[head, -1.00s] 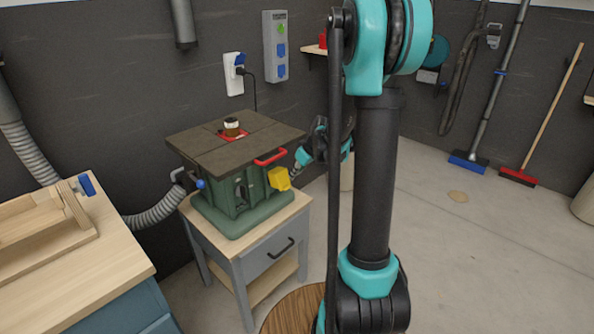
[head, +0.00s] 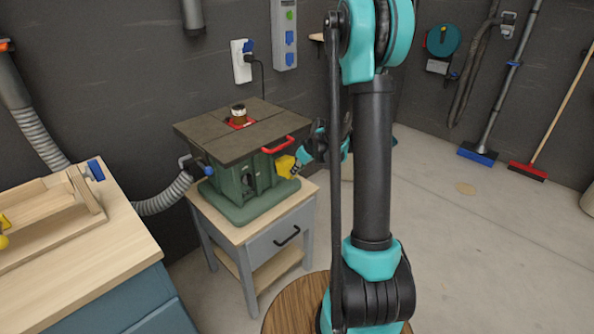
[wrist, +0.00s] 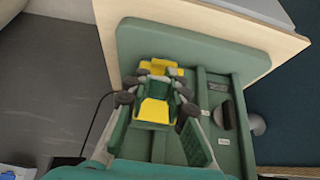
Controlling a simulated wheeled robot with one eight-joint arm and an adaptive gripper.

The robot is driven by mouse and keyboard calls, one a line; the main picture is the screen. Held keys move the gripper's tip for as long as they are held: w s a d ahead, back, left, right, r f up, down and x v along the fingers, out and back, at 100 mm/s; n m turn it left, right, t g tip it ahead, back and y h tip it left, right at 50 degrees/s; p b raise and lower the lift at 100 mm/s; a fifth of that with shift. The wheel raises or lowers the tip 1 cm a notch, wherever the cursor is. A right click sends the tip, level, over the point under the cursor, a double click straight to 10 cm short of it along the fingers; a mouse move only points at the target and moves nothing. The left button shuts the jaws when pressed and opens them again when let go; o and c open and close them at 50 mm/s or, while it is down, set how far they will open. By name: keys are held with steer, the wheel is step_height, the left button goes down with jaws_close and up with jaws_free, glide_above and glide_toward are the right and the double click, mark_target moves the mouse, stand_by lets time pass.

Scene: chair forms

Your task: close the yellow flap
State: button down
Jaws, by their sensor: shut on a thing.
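The yellow flap (head: 286,166) is on the right side of the green machine (head: 243,186), below the red handle (head: 286,145). My gripper (head: 297,168) reaches in from the right and meets the flap's right edge. In the wrist view my gripper (wrist: 157,76) points at the machine, and its fingers are shut on the yellow flap (wrist: 153,68). More yellow shows between the fingers, nearer the camera. The fingers hide part of the flap, and its hinge is not clear. I cannot tell how far the flap stands open.
The machine stands on a grey cabinet (head: 270,243) with a wooden top. A workbench (head: 95,252) with a wooden frame is at the left. A grey hose (head: 165,198) runs behind it to the machine. A round wooden surface (head: 290,305) is in front.

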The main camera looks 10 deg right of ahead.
steer(key=shift+x, duration=1.35)
steer(key=shift+s+d+f, duration=0.15)
steer(key=shift+s, duration=0.05)
steer(key=shift+r, duration=0.2)
steer(key=shift+r, duration=0.7)
